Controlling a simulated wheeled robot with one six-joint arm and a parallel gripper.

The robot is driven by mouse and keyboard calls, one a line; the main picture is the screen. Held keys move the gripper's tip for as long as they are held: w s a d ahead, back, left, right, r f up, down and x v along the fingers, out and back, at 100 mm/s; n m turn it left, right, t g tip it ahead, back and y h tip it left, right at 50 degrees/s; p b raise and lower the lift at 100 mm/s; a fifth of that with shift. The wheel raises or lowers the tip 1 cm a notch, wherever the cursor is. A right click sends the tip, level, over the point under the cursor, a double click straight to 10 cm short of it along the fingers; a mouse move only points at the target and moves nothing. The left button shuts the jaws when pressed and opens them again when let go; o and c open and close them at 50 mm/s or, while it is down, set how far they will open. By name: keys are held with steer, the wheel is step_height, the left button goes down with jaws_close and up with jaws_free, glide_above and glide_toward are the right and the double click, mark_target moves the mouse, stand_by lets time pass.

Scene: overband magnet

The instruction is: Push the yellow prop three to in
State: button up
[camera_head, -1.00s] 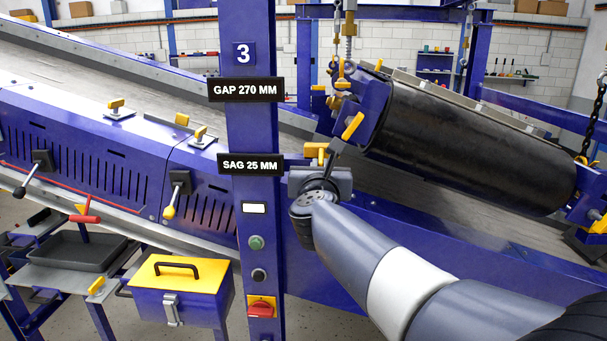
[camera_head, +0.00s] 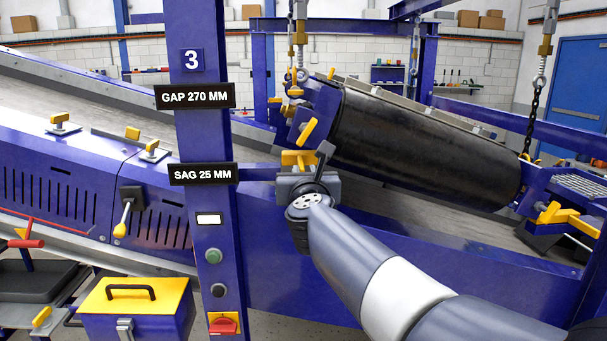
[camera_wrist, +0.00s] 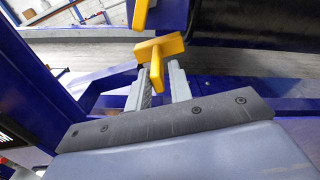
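A yellow T-shaped handle (camera_head: 298,158), which I take to be prop three, stands beside the blue post (camera_head: 203,130) marked 3. My gripper (camera_head: 305,176) is right at it, seen from behind, and my wrist partly hides it. In the wrist view the yellow handle (camera_wrist: 165,50) is at my fingertips, and its lower part sits between the two grey fingers (camera_wrist: 159,72). The fingers stand apart, with a gap showing. I cannot tell whether they touch the handle. A second yellow lever (camera_head: 307,131) is just above, on the blue frame of the black roller (camera_head: 425,140).
The sloping belt (camera_head: 90,92) runs behind the post. A blue beam (camera_head: 440,265) lies under my arm. A blue toolbox with a yellow lid (camera_head: 135,300) stands front left. Chains (camera_head: 533,110) hang at the right.

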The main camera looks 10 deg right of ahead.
steer(key=s, duration=1.1)
steer(key=shift+a+b, duration=0.2)
steer(key=shift+b, duration=0.1)
steer(key=shift+w, duration=0.1)
steer(key=w, duration=1)
steer(key=shift+w+a+p, duration=0.2)
steer(key=shift+w+p, duration=0.2)
steer(key=shift+f, duration=0.1)
